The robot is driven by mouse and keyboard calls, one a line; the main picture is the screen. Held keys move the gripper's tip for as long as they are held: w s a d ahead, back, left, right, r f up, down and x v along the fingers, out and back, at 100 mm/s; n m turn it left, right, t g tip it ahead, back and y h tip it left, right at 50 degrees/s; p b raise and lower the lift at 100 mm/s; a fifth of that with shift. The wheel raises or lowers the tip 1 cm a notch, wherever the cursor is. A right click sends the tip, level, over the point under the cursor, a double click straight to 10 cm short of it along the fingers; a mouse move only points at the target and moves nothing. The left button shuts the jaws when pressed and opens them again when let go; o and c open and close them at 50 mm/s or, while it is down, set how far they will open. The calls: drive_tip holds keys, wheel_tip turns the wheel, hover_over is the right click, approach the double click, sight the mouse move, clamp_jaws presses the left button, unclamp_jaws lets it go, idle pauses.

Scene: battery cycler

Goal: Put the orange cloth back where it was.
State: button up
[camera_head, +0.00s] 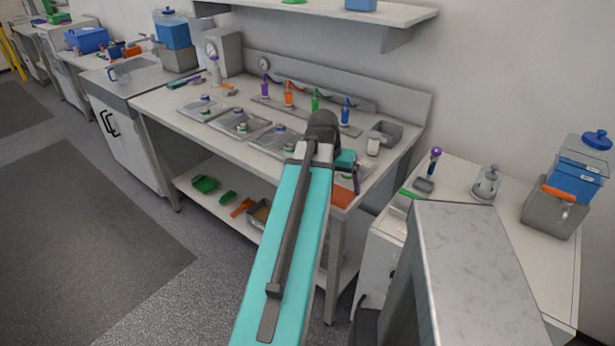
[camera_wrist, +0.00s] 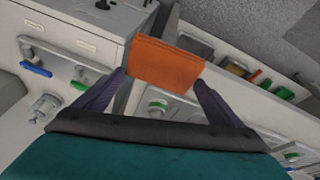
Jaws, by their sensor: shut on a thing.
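The orange cloth (camera_wrist: 166,62) is a flat, roughly square piece between the two dark fingers of my gripper (camera_wrist: 160,80) in the wrist view. My gripper is shut on it. In the head view the orange cloth (camera_head: 342,198) shows at the right front corner of the bench (camera_head: 240,155), below the end of my arm. My gripper (camera_head: 354,182) is partly hidden there behind my arm. I cannot tell whether the cloth touches the bench top or hangs above it.
Several metal trays (camera_head: 205,107) lie along the bench, with coloured upright holders (camera_head: 315,101) behind them. A white jar (camera_head: 373,146) and a grey bin (camera_head: 390,132) stand near the right end. The lower shelf (camera_head: 190,172) holds a green tray (camera_head: 205,184) and other items.

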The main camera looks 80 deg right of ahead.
drive_tip(key=w+d+p, duration=0.1)
drive_tip(key=w+d, duration=0.2)
drive_tip(key=w+d+p, duration=0.1)
drive_tip(key=w+d, duration=0.2)
drive_tip(key=d, duration=0.1)
drive_tip(key=w+d+f+p, duration=0.1)
drive_tip(key=w+d+p, duration=0.1)
drive_tip(key=w+d, duration=0.1)
drive_tip(key=shift+w+d+f, duration=0.1)
drive_tip(key=shift+w+d, duration=0.25)
drive_tip(key=shift+w, duration=0.15)
drive_tip(key=shift+w+d+f, duration=0.1)
drive_tip(key=shift+d, duration=0.05)
drive_tip(key=shift+f+p, duration=0.95)
drive_tip(key=shift+f, duration=0.8)
drive_tip(key=shift+f, duration=0.1)
drive_tip(key=o, duration=1.2)
drive_tip(key=shift+r, duration=0.2)
